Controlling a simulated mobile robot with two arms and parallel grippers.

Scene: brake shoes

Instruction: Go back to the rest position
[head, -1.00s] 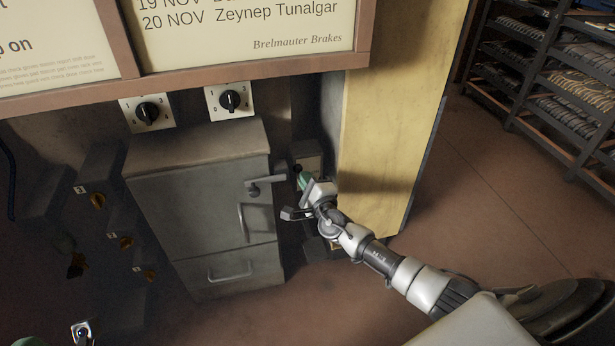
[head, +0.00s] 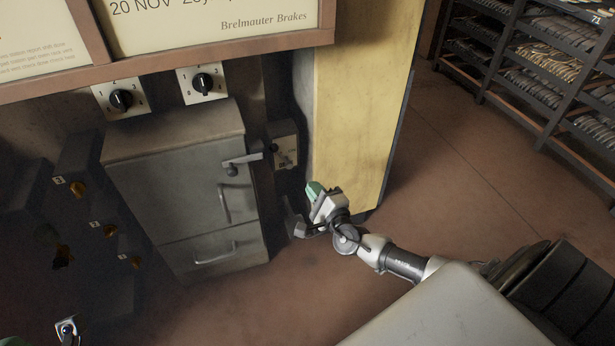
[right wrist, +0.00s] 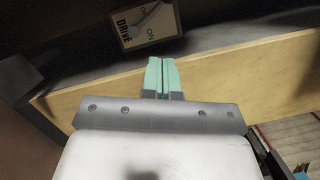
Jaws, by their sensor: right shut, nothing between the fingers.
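My right gripper (head: 313,190) is in front of the yellow panel's lower left edge in the head view, below a small switch box. In the right wrist view its green fingertips (right wrist: 162,75) are together with nothing between them. It touches nothing that I can see. Of my left arm, only a small part shows at the bottom left corner of the head view; I cannot make out its fingers.
A grey cabinet (head: 175,190) with a lever handle stands left of my right gripper. The switch box (head: 284,146) is on the wall; a DRIVE ON label (right wrist: 148,24) shows in the wrist view. The yellow panel (head: 355,110) is close behind. Shelves (head: 540,70) stand far right; floor between is clear.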

